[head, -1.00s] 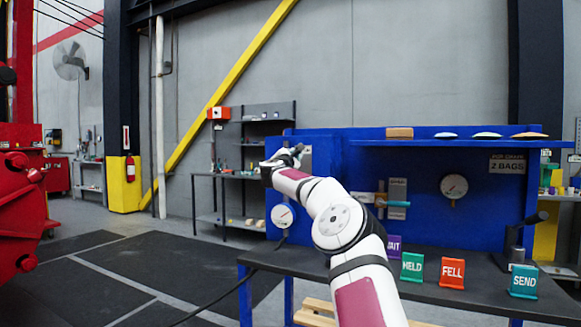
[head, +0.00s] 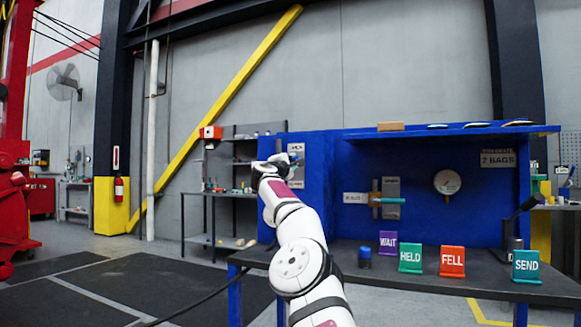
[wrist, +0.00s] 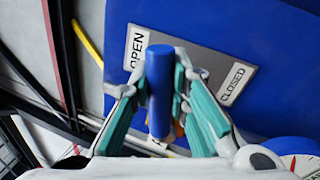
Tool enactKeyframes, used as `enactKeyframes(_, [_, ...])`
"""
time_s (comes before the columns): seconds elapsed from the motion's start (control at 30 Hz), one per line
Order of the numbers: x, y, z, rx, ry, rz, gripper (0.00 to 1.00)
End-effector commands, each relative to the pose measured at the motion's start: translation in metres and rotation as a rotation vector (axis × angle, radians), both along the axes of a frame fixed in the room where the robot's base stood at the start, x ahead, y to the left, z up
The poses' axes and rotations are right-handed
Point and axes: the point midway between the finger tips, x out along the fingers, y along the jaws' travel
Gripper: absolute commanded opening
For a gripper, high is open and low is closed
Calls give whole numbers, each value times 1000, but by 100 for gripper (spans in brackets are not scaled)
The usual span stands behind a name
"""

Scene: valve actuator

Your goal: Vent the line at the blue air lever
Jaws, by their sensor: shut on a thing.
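The blue air lever (wrist: 160,92) is a blue bar in the middle of the wrist view. My gripper (wrist: 162,80) is shut on it, with one finger on each side. Behind it is a grey plate (wrist: 205,66) with an OPEN label (wrist: 136,50) at its left and a CLOSED label (wrist: 236,84) at its right. The lever's pivot is not clearly visible. In the head view my gripper (head: 283,161) is at the plate on the left end of the blue panel (head: 318,190), and the lever is mostly hidden.
WAIT (head: 388,243), HELD (head: 410,258), FELL (head: 452,261) and SEND (head: 526,266) signs stand on the dark bench (head: 385,282). A round gauge (head: 447,182) and a teal-handled valve (head: 388,200) are on the panel. A gauge edge (wrist: 292,147) shows low right in the wrist view.

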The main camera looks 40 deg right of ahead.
Motion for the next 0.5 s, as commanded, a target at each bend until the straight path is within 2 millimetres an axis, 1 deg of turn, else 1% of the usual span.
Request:
enactKeyframes(0.03, [2, 1, -7, 15, -29, 3, 0])
enactKeyframes(0.13, [1, 1, -12, 40, -89, 3, 0])
enactKeyframes(0.3, [0, 0, -18, 73, -166, 3, 0])
enactKeyframes(0.5, [-1, 0, -22, 93, -217, 3, 0])
